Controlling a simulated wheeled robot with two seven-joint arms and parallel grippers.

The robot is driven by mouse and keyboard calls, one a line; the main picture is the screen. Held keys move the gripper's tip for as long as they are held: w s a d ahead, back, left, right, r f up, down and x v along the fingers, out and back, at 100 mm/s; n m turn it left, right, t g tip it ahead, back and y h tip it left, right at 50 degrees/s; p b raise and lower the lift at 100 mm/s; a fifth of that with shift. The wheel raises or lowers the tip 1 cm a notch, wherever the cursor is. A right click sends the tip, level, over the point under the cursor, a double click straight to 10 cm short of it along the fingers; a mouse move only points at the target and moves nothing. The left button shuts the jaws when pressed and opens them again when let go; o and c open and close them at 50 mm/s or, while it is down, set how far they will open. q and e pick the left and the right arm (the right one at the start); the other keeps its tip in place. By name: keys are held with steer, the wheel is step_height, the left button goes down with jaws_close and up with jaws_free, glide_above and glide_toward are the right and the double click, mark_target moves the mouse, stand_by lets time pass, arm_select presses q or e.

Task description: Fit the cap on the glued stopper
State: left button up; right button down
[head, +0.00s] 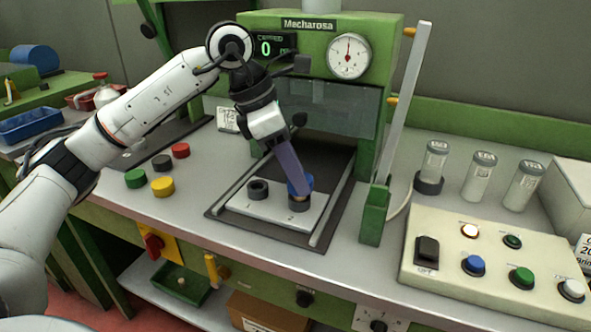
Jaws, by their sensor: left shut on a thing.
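My left gripper (298,186) reaches down from the upper left and is shut on a blue cap (307,181). The cap is over the dark holder marked 2 (299,204) on the light plate (265,212). A little tan, perhaps the stopper, shows between cap and holder beside the fingers. The fingers hide much of it, so I cannot tell whether the cap touches or sits level. The dark holder marked 1 (258,187) stands to the left, with no cap on it. My right gripper is not in view.
Green (135,178), black (162,162), red (181,151) and yellow (163,187) caps lie left of the plate. The green press (262,20) rises behind, with a lever (405,100) at its right. Glass jars (478,177) and a button panel (497,265) stand at right.

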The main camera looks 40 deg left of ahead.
arm_select(q)
steer(key=shift+f, duration=0.2)
steer(key=o, duration=1.1)
steer(key=shift+a+r, duration=0.1)
steer(key=shift+r, duration=0.15)
steer(key=p+v, duration=0.1)
steer(key=v, duration=0.8)
steer(key=shift+s+a+r, duration=0.1)
steer(key=shift+s+r, duration=0.05)
steer(key=shift+r, duration=0.2)
